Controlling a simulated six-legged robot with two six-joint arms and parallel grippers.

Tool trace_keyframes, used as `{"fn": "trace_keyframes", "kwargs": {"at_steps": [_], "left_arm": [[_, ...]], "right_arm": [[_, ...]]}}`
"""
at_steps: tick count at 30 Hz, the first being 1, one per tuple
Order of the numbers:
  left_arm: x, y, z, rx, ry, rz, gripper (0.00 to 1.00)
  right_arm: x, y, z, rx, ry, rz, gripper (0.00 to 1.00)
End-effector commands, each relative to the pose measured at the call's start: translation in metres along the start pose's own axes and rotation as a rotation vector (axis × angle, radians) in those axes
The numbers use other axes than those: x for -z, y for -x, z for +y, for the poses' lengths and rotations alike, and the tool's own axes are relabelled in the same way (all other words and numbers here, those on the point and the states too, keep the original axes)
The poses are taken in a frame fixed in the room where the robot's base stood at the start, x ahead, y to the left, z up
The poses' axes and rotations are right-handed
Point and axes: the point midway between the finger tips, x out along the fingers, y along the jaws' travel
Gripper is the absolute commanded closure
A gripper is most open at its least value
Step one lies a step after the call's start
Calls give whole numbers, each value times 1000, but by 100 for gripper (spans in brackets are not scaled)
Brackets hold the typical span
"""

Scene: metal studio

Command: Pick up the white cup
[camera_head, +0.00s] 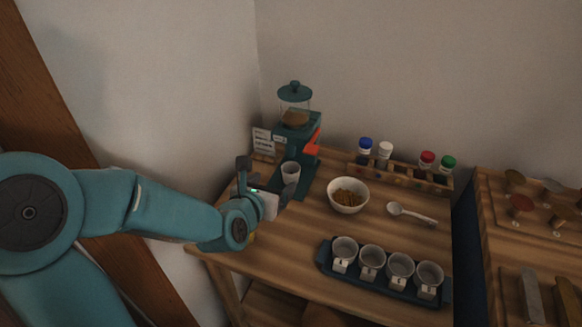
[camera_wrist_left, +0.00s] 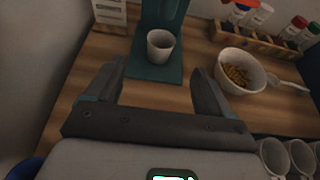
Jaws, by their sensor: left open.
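A white cup (camera_head: 290,170) stands upright on the base of a teal grinder (camera_head: 296,125). The cup also shows in the left wrist view (camera_wrist_left: 160,45), at the top centre, beyond my fingertips. My left gripper (camera_head: 267,177) is open and empty, close to the cup on its near left side. One finger partly overlaps the cup's lower part in the head view. My right gripper is not in view.
A white bowl (camera_head: 348,195) of brown contents stands right of the cup, with a spoon (camera_head: 411,213) beyond it. A dark tray (camera_head: 386,287) holds several labelled cups at the front. A rack (camera_head: 399,174) of capped jars and a small sign (camera_head: 263,142) stand behind.

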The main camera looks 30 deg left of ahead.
Motion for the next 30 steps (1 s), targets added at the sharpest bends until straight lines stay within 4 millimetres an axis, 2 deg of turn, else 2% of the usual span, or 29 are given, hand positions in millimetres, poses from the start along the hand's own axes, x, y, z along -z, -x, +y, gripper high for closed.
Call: {"fn": "trace_keyframes", "kwargs": {"at_steps": [1,3,6,13,21,29,30], "left_arm": [[3,-14,0,1,-1,4,18],[2,-30,0,1,-1,2,18],[2,-47,0,0,-1,2,18],[0,-68,-1,0,-1,1,18],[0,-109,-2,0,-1,1,18],[0,-113,-1,0,-1,0,18],[0,-113,-1,0,-1,0,21]], "right_arm": [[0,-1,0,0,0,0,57],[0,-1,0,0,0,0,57],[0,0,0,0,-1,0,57],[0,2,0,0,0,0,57],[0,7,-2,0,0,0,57],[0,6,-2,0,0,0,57],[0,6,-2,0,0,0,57]]}}
